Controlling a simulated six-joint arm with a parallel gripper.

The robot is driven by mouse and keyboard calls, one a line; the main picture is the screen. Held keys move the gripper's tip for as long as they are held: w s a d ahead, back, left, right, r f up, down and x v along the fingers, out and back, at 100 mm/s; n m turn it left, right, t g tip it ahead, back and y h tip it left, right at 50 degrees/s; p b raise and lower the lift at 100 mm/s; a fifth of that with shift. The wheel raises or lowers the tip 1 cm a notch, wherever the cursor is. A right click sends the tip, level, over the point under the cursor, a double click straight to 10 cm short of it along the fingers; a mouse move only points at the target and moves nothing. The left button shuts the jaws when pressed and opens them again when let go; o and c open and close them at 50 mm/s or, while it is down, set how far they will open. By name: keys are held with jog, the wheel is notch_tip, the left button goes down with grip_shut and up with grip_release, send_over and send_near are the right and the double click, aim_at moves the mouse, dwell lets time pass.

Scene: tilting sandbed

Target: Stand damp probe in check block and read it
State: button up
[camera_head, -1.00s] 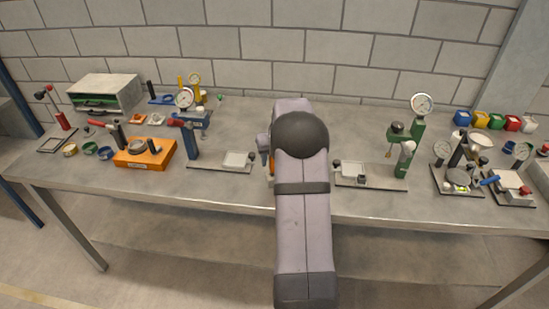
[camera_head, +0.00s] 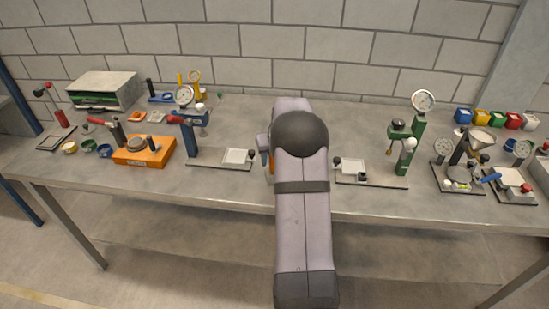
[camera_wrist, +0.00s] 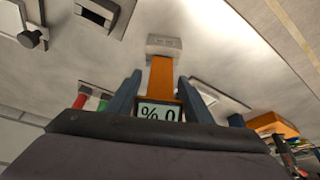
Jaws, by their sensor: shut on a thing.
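An orange probe (camera_wrist: 163,80) with a grey display (camera_wrist: 158,112) is between the two blue-grey fingers of my gripper (camera_wrist: 160,86) in the wrist view. The gripper is shut on it. The display shows "% 0", partly cut off by the wrist. A small pale grey block (camera_wrist: 164,45) with dark marks is at the far end of the probe. I cannot tell whether it is the check block or the probe's own end, nor whether the probe is seated in anything.
In the head view, an orange press (camera_head: 145,152) and a blue stand (camera_head: 191,140) are left of my arm. A green gauge stand (camera_head: 408,150) is on the right. Flat trays (camera_head: 205,160) lie near the arm. Bare bench (camera_head: 235,185) shows along the front edge.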

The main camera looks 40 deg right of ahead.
jog(key=shift+f, duration=0.4)
dwell(1.1)
jog(key=o, duration=1.5)
jog(key=shift+r+p, duration=2.6)
jog(key=shift+r, duration=1.4)
jog(key=shift+m, duration=0.3)
